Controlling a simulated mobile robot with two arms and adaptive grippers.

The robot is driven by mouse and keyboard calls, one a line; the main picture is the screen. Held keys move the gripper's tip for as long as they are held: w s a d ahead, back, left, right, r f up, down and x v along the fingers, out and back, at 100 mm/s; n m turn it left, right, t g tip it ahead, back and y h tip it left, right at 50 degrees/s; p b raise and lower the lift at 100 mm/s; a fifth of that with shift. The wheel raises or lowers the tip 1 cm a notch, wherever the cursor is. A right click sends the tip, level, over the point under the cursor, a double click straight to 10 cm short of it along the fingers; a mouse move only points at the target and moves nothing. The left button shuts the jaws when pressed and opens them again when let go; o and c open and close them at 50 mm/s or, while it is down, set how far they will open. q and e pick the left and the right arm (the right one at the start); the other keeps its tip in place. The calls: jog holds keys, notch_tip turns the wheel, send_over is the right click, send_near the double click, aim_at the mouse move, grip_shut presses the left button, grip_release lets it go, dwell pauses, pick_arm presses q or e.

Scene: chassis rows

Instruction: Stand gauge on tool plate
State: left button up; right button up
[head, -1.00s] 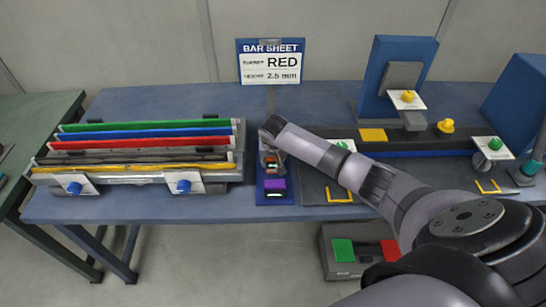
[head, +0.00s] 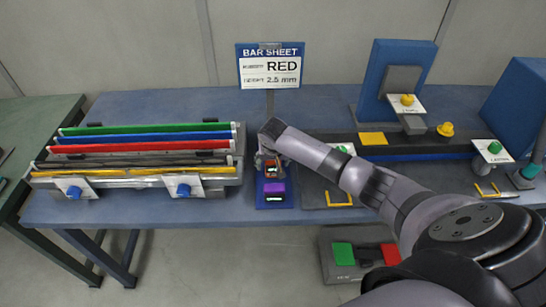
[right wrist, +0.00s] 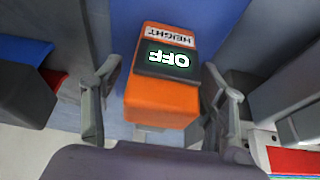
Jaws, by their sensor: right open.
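The orange gauge (right wrist: 163,98), labelled HEIGHT with a dark display reading OFF, sits between the two fingers of my right gripper (right wrist: 162,72) in the right wrist view. The fingers stand apart on either side of it, with gaps showing. In the head view the gauge (head: 272,171) shows below my right gripper (head: 268,160), over the back part of the blue tool plate (head: 262,203). A purple block with a lit display (head: 274,189) is on the plate's front part. The gauge's base is hidden, so contact with the plate cannot be told. My left gripper is out of view.
A rack with coloured bars (head: 145,140) stands left of the plate. A BAR SHEET sign (head: 270,67) reads RED, 2.5 mm. A dark rail machine with yellow and green knobs (head: 407,100) is at right. A box with green and red pads (head: 343,254) is below the table.

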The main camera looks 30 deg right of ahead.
jog(key=v, duration=1.1)
jog(key=shift+r, duration=0.2)
jog(key=shift+s, duration=0.1)
